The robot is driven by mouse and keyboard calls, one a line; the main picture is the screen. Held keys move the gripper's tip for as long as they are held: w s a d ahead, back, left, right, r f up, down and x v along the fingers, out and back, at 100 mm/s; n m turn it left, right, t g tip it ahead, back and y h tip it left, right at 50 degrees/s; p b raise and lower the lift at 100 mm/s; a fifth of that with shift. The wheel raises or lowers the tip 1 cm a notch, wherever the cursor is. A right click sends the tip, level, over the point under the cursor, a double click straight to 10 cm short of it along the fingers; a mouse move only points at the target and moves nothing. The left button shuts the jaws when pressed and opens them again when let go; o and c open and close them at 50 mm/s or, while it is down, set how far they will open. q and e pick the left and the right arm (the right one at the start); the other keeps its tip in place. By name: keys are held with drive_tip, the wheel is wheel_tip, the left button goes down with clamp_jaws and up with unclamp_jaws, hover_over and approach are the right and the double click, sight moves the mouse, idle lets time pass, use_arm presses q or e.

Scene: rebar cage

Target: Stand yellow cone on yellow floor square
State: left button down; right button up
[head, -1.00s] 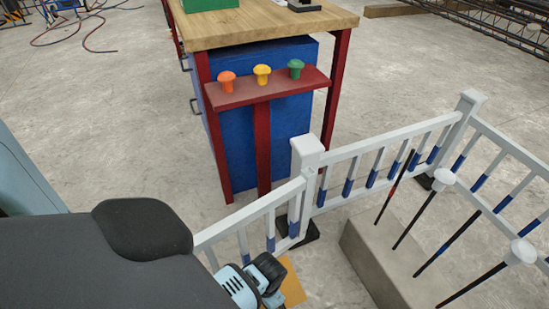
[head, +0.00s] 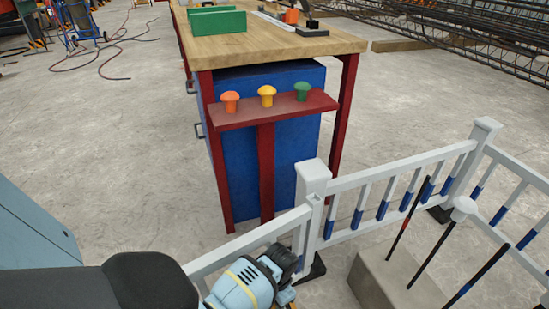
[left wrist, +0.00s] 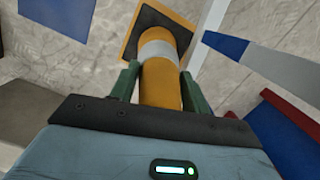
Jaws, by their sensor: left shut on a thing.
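The yellow cone (left wrist: 160,82) shows in the left wrist view as an orange-yellow body with a pale band and a dark-edged square base (left wrist: 143,27). My left gripper (left wrist: 159,72) is shut on its body, with one green finger on each side. The base points away from the wrist, above the concrete floor; I cannot tell whether it touches. In the head view my left wrist is low in the middle by the white railing, and the cone is mostly hidden. I cannot make out a yellow floor square for sure. My right gripper is out of view.
A white railing (head: 392,172) with blue-banded bars runs close to my left wrist. Behind it stands a workbench (head: 270,45) with a red shelf (head: 275,108) holding orange, yellow and green caps. A blue patch (left wrist: 55,18) lies on the floor.

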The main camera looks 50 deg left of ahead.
use_arm(q)
drive_tip(key=f+b, duration=0.2)
drive_tip(key=w+f, duration=0.1)
drive_tip(key=shift+a+f+b, duration=0.3)
drive_tip(key=shift+b, duration=0.1)
drive_tip(key=shift+f, duration=0.15)
drive_tip(key=c, duration=1.1)
unclamp_jaws()
drive_tip(key=o, duration=0.4)
